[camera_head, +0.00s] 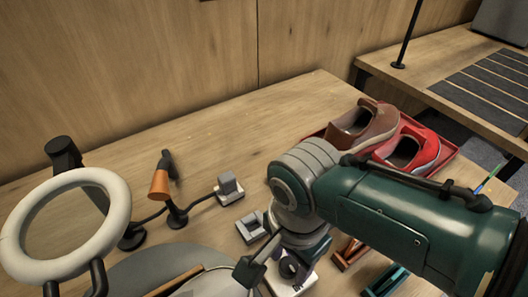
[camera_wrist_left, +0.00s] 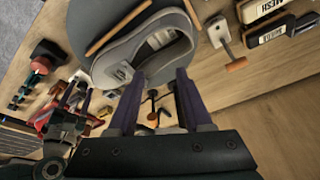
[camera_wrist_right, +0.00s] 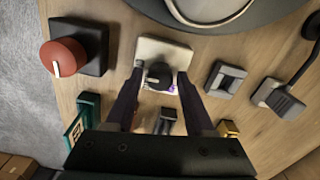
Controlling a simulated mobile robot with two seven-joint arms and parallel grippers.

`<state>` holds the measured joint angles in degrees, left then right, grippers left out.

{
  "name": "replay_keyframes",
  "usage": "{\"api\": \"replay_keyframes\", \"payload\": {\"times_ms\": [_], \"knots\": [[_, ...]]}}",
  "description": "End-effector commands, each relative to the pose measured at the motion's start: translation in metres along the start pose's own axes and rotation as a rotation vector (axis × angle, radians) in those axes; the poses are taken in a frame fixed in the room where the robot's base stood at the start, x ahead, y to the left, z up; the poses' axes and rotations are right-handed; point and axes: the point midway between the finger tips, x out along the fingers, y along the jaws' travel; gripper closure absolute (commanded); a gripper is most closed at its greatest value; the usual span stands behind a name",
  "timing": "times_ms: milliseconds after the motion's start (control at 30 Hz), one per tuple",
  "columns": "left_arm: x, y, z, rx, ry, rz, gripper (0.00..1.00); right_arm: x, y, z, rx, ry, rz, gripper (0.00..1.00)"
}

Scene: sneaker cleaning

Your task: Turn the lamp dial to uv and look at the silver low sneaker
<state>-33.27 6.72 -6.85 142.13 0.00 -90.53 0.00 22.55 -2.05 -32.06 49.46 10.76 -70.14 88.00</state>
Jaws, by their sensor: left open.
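The lamp dial, a black knob (camera_wrist_right: 158,76) on a pale plate (camera_wrist_right: 165,48), lies between the fingertips of my right gripper (camera_wrist_right: 159,74) in the right wrist view. The fingers are apart, with gaps beside the knob. A small purple mark shows on the plate. In the head view the knob (camera_head: 290,266) is below my right wrist. The white ring lamp (camera_head: 118,210) stands at the left. The silver low sneaker (camera_wrist_left: 120,75) lies on a grey round turntable (camera_wrist_left: 85,28) in the left wrist view. My left gripper (camera_wrist_left: 159,74) is open and empty in front of it.
A red knob on a black box (camera_wrist_right: 93,38) and grey switches (camera_wrist_right: 225,79) flank the dial. A red tray (camera_head: 448,157) holds brown (camera_head: 375,125) and red (camera_head: 412,150) shoes. An orange lamp-like tool (camera_head: 160,184) stands behind the turntable.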

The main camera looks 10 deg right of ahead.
Motion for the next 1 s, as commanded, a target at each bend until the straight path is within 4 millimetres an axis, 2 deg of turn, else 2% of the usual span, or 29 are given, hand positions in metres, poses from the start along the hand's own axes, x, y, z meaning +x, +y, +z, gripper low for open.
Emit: {"api": "replay_keyframes", "payload": {"times_ms": [33,467,767,1000], "knots": [[0.0001,0.0005,0.0,-0.002,0.0,0.002,0.5,0.0,0.0001,0.0001,0.0,0.0,0.0,0.53],[0.0002,0.0009,0.0,-0.002,0.0,0.003,0.5,0.0,0.0002,0.0,0.0,0.0,0.0,1.0],[0.0,-0.0007,0.0003,0.004,-0.001,-0.002,0.5,-0.0001,0.0002,0.0,-0.007,0.0,0.001,1.0],[-0.0023,-0.0017,-0.0003,0.007,-0.002,-0.005,0.5,-0.0005,0.0002,0.0004,-0.081,-0.001,0.001,1.0]]}}
